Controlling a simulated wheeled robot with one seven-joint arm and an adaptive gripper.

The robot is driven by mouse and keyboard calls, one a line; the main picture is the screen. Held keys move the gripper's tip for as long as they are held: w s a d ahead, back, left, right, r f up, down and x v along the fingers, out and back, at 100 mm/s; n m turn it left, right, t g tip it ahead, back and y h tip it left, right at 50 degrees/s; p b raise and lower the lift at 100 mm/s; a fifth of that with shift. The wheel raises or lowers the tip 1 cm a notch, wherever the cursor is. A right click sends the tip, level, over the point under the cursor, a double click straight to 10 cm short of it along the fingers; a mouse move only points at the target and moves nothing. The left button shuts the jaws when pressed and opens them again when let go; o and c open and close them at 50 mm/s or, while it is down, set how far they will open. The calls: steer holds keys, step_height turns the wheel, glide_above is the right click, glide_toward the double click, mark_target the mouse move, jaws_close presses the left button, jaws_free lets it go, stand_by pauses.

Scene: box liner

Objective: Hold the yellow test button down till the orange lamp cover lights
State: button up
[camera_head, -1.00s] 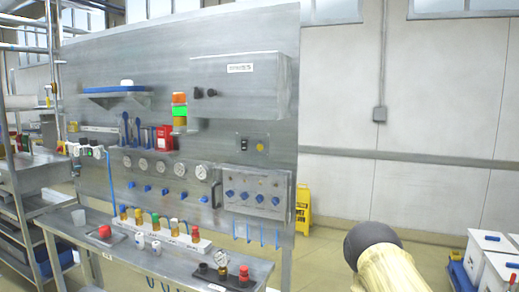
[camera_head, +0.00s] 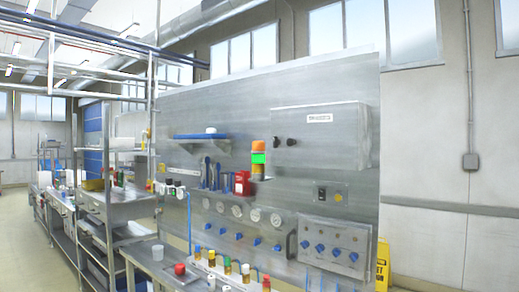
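The yellow test button (camera_head: 338,197) is a small round spot on a plate on the grey metal panel (camera_head: 225,110), right of centre, beside a dark switch (camera_head: 322,193). The stack lamp stands left of the button, on the panel. Its orange cover (camera_head: 258,146) is on top, a bright green section (camera_head: 258,158) glows below it, and a darker amber part is lowest. The orange cover looks unlit next to the green. My gripper is not in view, and nothing touches the button.
A grey box (camera_head: 320,135) juts from the panel above the button. A valve box with blue knobs (camera_head: 333,247) sits below it. A bench (camera_head: 150,262) with bottles runs along the panel's foot. A yellow floor sign (camera_head: 382,265) stands at right. Shelving (camera_head: 120,195) stands at left.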

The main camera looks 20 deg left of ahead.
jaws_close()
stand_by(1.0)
